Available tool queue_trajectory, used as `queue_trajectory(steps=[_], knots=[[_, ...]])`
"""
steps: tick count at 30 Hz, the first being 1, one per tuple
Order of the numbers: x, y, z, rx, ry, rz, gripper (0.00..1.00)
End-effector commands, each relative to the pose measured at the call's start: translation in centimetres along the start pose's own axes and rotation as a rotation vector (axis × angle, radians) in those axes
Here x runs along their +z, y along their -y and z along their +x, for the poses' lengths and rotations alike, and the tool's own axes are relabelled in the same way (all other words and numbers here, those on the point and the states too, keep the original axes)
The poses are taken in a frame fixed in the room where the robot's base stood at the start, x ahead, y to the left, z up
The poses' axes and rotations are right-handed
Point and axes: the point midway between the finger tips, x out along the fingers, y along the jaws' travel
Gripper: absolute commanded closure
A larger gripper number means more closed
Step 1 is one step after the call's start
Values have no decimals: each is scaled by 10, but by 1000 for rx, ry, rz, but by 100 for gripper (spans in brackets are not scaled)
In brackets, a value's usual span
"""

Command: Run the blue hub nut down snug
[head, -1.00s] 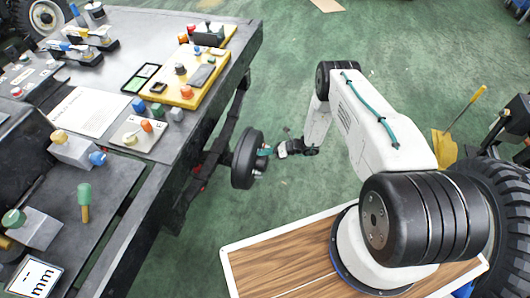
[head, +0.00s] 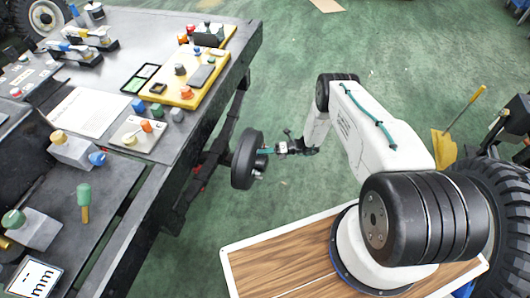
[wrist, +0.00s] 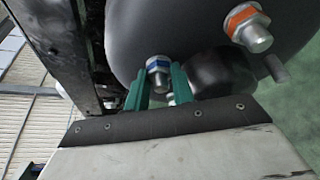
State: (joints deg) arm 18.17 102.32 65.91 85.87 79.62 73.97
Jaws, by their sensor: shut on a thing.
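The blue hub nut (wrist: 158,63) sits on a metal stud on the dark wheel hub (wrist: 130,25), the stud's end showing toward the wrist camera. The teal fingers of my gripper (wrist: 159,80) are on either side of the nut, shut on it. In the head view my gripper (head: 267,151) reaches the hub (head: 243,160) from the right; the nut is too small to make out there. How far the nut is from its seat cannot be told.
An orange-banded nut (wrist: 243,18) is on another stud at upper right. A dark hub centre (wrist: 218,72) juts out close right of my fingers, with a bare peg (wrist: 277,67) beyond. The workbench (head: 215,120) stands left of the hub; green floor lies open to the right.

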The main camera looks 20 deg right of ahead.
Motion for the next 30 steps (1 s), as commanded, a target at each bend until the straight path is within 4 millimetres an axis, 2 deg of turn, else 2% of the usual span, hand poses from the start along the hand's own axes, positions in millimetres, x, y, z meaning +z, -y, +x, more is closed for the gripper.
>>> queue_trajectory(steps=[5,6,8,20,23,30], knots=[[-1,1,-1,-2,0,1,99],[-1,1,-1,-2,0,1,70],[-1,1,-1,-2,0,1,54],[0,0,0,-1,-1,-2,54],[0,0,-9,-2,1,-2,54],[0,0,-50,-3,2,-2,54]])
